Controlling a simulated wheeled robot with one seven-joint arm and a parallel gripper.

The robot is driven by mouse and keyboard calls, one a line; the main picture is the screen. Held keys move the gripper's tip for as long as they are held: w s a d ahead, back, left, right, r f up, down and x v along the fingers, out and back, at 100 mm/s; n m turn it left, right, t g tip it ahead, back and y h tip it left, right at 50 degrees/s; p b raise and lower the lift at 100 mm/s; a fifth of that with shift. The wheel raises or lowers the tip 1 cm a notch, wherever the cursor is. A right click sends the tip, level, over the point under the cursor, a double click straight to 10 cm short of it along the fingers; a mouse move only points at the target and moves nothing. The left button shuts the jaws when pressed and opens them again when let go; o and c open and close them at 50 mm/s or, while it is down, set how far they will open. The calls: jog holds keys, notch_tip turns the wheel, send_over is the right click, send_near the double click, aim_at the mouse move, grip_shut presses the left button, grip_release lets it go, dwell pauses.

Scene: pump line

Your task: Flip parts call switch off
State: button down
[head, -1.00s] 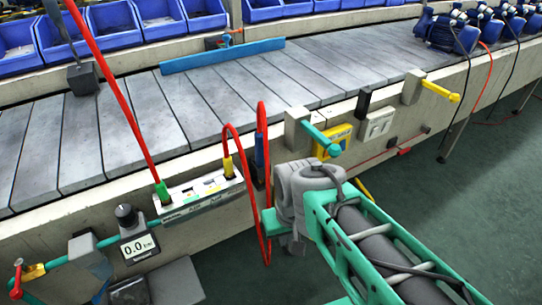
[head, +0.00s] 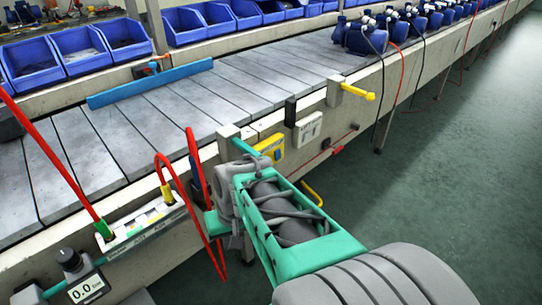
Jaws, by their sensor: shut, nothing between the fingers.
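On the side of the conveyor frame is a white box with what look like two rocker switches (head: 307,129); it may be the parts call switch, but I read no label. A yellow box (head: 270,147) is mounted left of it, partly behind my arm. The position of the rockers is too small to tell.
Red cables loop from a white socket strip (head: 148,222) left of my arm. A yellow-handled lever (head: 356,92) sticks out right of the white box. A blue bar (head: 150,84) lies across the conveyor (head: 170,130). The green floor (head: 445,160) at right is clear.

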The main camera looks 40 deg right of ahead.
jog(key=d+r+m+t+p, duration=0.3)
jog(key=d+m, duration=0.4)
jog(key=d, duration=0.5)
jog(key=s+d+r+m+t+p, duration=0.1)
jog(key=d+r+m+t+p, duration=0.3)
jog(key=d+r+m, duration=0.3)
jog(key=d+t, duration=0.1)
jog(key=d, duration=0.4)
jog(key=shift+s+d+r+t, duration=0.2)
jog(key=shift+s+r+t, duration=0.1)
jog(key=shift+r, duration=0.1)
jog(key=shift+w, duration=0.1)
jog(key=w+r+b+x, duration=0.1)
jog(key=r+b+x, duration=0.1)
jog(key=x, duration=1)
jog(key=shift+w+d+b, duration=0.2)
jog(key=shift+w+b, duration=0.1)
jog(key=shift+w, duration=0.35)
